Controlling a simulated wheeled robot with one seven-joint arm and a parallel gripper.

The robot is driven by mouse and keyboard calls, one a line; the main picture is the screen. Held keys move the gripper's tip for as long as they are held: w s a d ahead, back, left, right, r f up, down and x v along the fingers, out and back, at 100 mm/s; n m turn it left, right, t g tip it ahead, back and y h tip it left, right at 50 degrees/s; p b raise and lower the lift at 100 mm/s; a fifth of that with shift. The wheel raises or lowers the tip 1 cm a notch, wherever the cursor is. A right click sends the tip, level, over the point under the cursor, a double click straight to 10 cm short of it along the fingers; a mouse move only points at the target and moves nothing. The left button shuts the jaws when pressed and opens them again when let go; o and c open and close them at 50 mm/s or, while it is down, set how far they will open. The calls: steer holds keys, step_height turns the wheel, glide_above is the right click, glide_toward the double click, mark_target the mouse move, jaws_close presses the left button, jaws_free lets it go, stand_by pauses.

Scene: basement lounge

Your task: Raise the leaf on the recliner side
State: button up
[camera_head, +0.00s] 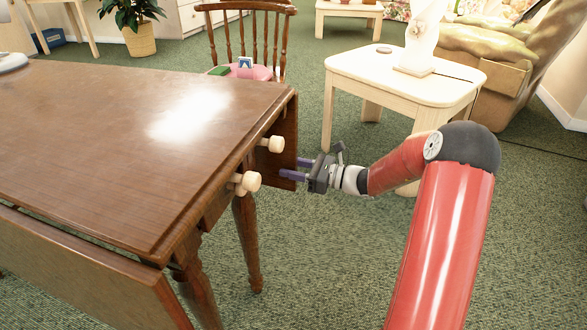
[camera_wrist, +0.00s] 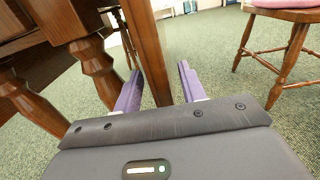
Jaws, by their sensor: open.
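A brown wooden table (camera_head: 100,110) stands at the left with a drop leaf (camera_head: 287,130) hanging down on its right side, toward the recliner. Two pale wooden knobs stick out on this side, a far knob (camera_head: 272,144) and a near knob (camera_head: 248,181). My gripper (camera_head: 289,168) is open, with its purple fingers at the edge of the hanging leaf. In the wrist view the leaf's narrow edge (camera_wrist: 146,45) shows between the two spread fingers of my gripper (camera_wrist: 159,68), with visible gaps beside it.
Another leaf (camera_head: 80,275) hangs at the near side. A spindle-back chair (camera_head: 245,40) stands beyond the table. A pale side table (camera_head: 400,75) with a white figure (camera_head: 425,35) stands behind my arm, before the tan recliner (camera_head: 500,75). Turned table legs (camera_wrist: 95,70) are close left of my gripper.

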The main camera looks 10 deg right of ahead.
jaws_close()
stand_by(0.3)
